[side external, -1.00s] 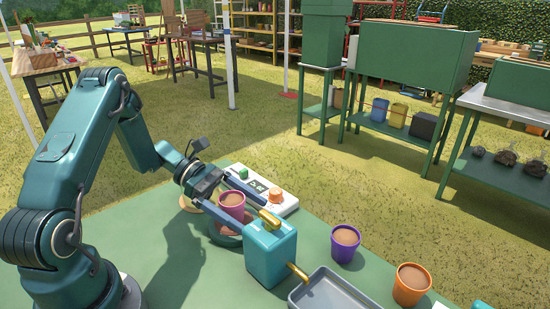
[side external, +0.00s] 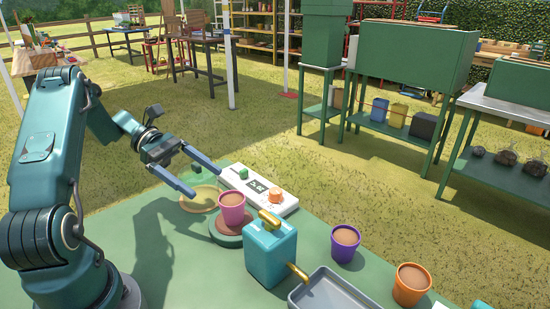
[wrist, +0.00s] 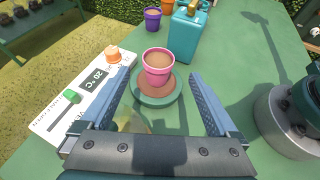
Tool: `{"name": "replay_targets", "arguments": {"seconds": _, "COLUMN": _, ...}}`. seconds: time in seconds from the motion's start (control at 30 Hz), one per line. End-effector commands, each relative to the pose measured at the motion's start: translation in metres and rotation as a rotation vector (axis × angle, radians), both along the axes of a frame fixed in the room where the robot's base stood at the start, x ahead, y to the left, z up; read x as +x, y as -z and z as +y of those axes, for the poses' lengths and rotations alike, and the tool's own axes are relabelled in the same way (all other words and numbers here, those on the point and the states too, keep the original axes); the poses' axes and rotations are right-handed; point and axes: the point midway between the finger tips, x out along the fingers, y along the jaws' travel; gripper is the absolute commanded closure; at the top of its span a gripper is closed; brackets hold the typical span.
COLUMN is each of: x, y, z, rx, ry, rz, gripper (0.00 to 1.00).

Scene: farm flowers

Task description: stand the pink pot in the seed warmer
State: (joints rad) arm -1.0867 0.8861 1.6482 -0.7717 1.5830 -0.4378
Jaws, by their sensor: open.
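The pink pot (side external: 232,208), full of brown soil, stands upright on the brown top of a low round green base (side external: 222,238), which looks like the seed warmer. In the wrist view the pot (wrist: 158,68) sits inside the rim of the base (wrist: 176,98), with bare brown surface showing on its near side. My gripper (side external: 207,182) is open and empty, up and to the left of the pot in the side view. In the wrist view the two fingers (wrist: 166,76) are spread wide, with the pot beyond them and apart from them.
A white control panel (side external: 283,207) with a display, green knob and orange knob lies beside the base. A teal watering can (side external: 270,255) stands close to the pot. Purple pot (side external: 345,243), orange pot (side external: 411,284) and grey tray (side external: 330,293) are further right. A yellowish disc (side external: 198,199) lies left.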

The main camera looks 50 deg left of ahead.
Motion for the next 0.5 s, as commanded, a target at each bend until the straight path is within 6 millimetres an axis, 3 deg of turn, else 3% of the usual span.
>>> {"name": "replay_targets", "arguments": {"seconds": 0.23, "x": -0.006, "y": -0.024, "z": -0.050, "rx": 0.290, "ry": 0.287, "rz": -0.072, "gripper": 0.04}}
{"name": "replay_targets", "arguments": {"seconds": 0.5, "x": -0.039, "y": -0.045, "z": -0.108, "rx": 0.728, "ry": 0.724, "rz": -0.280, "gripper": 0.04}}
